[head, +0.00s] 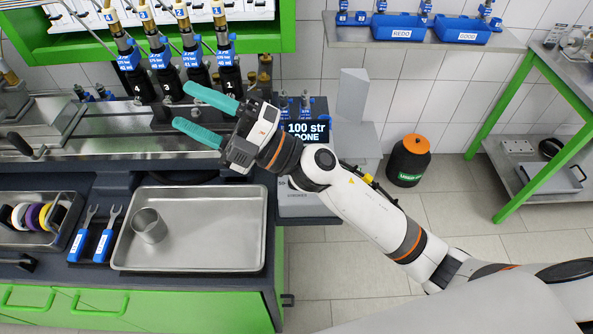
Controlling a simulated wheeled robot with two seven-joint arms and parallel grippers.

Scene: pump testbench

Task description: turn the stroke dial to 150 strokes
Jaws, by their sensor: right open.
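The counter display (306,131) shows "100 str" with "DONE" below it, partly covered by my right arm. Below it, the pale front of the control unit (297,207) shows, with small lettering at its lower part. The stroke dial itself cannot be made out; my right arm lies across that area. My right gripper (183,106) has two teal fingers spread apart and empty. It points left over the metal bench, in front of the numbered pump units and left of the display. My left gripper is not in view.
Several numbered pump units (163,78) stand behind the gripper. A metal tray (200,262) with a cup (149,226) lies in front, beside two blue-handled wrenches (105,236). Blue bins (397,27) sit on a shelf. A black canister (408,163) stands on the floor.

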